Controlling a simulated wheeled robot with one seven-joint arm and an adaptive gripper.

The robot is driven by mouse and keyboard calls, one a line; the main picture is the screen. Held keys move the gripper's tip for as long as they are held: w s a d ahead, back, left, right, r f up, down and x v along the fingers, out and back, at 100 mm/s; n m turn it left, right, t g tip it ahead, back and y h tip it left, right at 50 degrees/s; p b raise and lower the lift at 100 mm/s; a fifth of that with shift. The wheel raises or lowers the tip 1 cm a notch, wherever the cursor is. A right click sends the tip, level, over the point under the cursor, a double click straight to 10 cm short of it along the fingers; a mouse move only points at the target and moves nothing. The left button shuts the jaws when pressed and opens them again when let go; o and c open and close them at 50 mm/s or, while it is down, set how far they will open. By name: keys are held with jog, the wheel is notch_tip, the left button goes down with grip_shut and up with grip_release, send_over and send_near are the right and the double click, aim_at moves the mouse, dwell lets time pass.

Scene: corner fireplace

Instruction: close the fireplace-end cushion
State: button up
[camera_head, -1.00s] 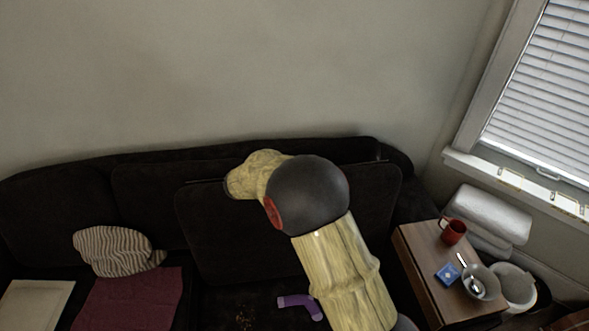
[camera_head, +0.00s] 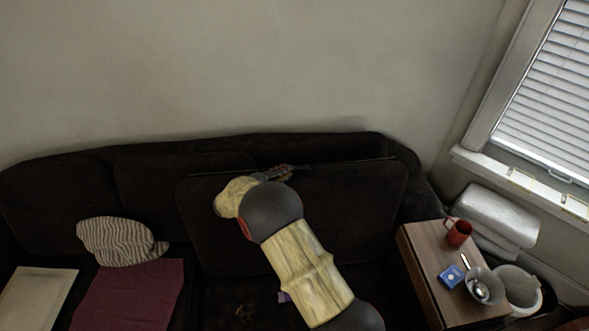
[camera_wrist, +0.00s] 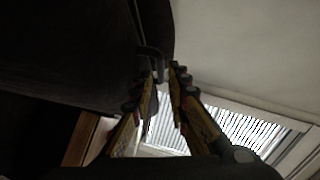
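The fireplace-end cushion, taken to be the dark back cushion (camera_head: 345,215) at the sofa's right end, stands tilted forward, with a dark gap behind its top edge. A thin dark rail (camera_head: 345,163) runs along that edge. My gripper (camera_head: 288,171) is at this top edge, partly hidden by my wrist. In the wrist view my gripper (camera_wrist: 167,68) shows its two fingertips a small gap apart. A dark grey hooked bar (camera_wrist: 152,52) lies at the left fingertip; I cannot tell whether they touch. The dark cushion surface (camera_wrist: 70,50) fills the left of that view.
A wooden side table (camera_head: 425,265) at the right holds a red mug (camera_head: 459,233), a blue box (camera_head: 451,276) and a metal bowl (camera_head: 484,287). A striped pillow (camera_head: 120,242) and maroon cloth (camera_head: 130,295) lie left. A purple object (camera_head: 283,297) is mostly hidden by my arm.

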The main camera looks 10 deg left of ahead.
jog(key=shift+b+x, duration=0.35)
jog(key=shift+x, duration=2.2)
jog(key=shift+f, duration=0.1)
grip_shut()
